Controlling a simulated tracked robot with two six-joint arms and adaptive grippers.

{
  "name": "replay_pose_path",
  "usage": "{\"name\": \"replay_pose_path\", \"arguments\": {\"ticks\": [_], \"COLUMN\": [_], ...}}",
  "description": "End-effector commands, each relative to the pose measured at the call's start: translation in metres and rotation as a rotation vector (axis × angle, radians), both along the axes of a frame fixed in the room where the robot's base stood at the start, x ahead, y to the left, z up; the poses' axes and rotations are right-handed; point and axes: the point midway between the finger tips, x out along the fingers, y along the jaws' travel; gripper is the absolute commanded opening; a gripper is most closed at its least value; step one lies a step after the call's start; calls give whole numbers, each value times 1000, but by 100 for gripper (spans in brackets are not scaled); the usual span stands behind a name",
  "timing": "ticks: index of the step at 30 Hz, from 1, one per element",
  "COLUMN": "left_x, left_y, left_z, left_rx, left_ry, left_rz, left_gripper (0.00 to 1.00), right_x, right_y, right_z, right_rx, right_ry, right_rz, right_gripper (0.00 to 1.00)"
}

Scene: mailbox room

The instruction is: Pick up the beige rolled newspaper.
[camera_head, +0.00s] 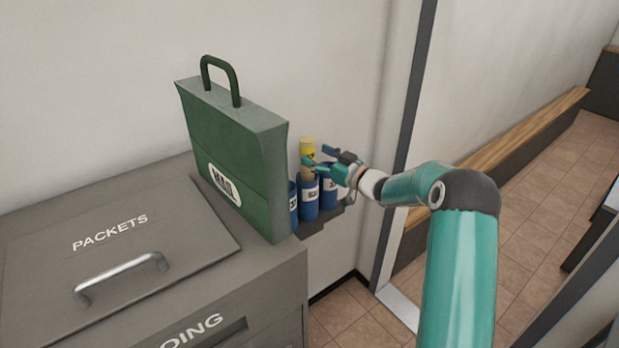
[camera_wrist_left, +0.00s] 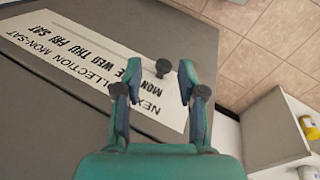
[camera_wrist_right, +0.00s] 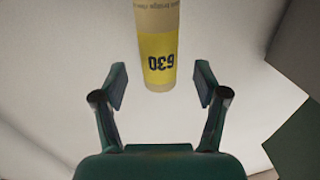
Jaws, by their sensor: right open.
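The beige rolled newspaper (camera_head: 308,142) has a yellow band and stands upright among the blue holders beside the green case. In the right wrist view the roll (camera_wrist_right: 156,50) shows its yellow label, marked 630, ahead of and roughly between the fingertips. My right gripper (camera_head: 321,157) is open right by the roll; its fingers (camera_wrist_right: 160,84) are apart with nothing gripped. I cannot tell whether they touch the roll. My left gripper (camera_wrist_left: 157,82) is open and empty in its wrist view, in front of a grey panel with a white collection notice; it is outside the head view.
Several blue holders (camera_head: 309,199) stand on a small shelf (camera_head: 325,222) at the wall. A green case (camera_head: 240,150) stands close on their left, on a grey box (camera_head: 120,235) marked PACKETS. A dark post (camera_head: 412,110) and wooden bench (camera_head: 520,145) are to the right.

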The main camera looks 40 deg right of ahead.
Motion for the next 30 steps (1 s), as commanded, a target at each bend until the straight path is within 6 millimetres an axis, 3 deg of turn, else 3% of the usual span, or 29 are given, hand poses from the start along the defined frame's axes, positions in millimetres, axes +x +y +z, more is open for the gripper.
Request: {"name": "replay_pose_path", "arguments": {"ticks": [7, 17, 30], "left_x": [0, 0, 0], "left_y": [0, 0, 0], "left_z": [12, 12, 13], "left_rx": [0, 0, 0], "left_ry": [0, 0, 0], "left_rz": [0, 0, 0], "left_gripper": [40, 40, 40], "right_x": [35, 41, 41], "right_y": [2, 1, 1], "right_z": [4, 2, 3], "right_rx": [1, 1, 1], "right_ry": [0, 0, 0], "right_rz": [3, 0, 0], "right_gripper": [72, 71, 0]}}
